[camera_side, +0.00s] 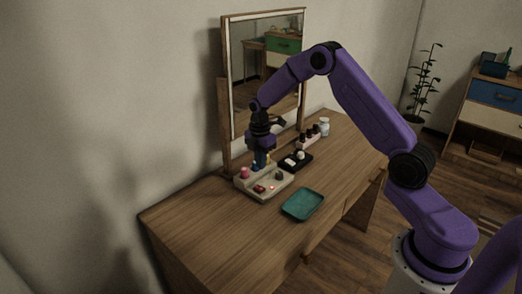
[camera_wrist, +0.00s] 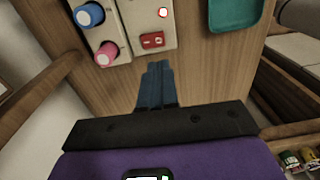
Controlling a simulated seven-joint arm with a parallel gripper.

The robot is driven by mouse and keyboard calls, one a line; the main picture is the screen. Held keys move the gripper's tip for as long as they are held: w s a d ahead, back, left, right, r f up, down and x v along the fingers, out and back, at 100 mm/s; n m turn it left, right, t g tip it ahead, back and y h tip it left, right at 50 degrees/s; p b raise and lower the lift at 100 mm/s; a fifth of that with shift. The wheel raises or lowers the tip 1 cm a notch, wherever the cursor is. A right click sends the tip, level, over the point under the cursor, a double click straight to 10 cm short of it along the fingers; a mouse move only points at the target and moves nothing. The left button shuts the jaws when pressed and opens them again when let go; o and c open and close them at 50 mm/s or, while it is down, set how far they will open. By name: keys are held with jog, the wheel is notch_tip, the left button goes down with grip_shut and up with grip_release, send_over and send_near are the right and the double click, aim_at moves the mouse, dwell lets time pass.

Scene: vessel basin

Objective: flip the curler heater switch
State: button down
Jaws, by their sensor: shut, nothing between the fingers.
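The curler heater looks to be the cream box (camera_side: 270,194) on the wooden table, near the mirror. It also shows at the top of the wrist view (camera_wrist: 133,22). A red rocker switch (camera_wrist: 152,40) sits on it, and also shows in the side view (camera_side: 259,189). A small red lamp (camera_wrist: 163,12) glows near the switch. My gripper (camera_wrist: 158,66) is shut and empty. Its blue tips appear just below the switch in the wrist view, apart from it in the picture; their height above the box is unclear.
A teal tray (camera_side: 303,204) lies on the table to the right of the box. A dark tray with small items (camera_side: 296,161), bottles (camera_side: 308,137) and a white jar (camera_side: 324,127) stand behind. The framed mirror (camera_side: 266,75) rises close behind my gripper. The table's front left is clear.

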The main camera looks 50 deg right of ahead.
jog(key=shift+r, duration=2.3)
jog(key=s+a+r+m, duration=0.1)
jog(key=s+a+r, duration=0.4)
jog(key=s+a, duration=0.3)
jog(key=s+a+r+m, duration=0.1)
jog(key=s+a+r, duration=0.3)
jog(key=s+a, duration=0.4)
jog(key=s+d+m, duration=0.1)
jog(key=s, duration=1)
jog(key=s+d+r+m, duration=0.1)
jog(key=s+m, duration=0.1)
jog(key=s, duration=0.9)
jog(key=shift+s+d+r+t, duration=0.3)
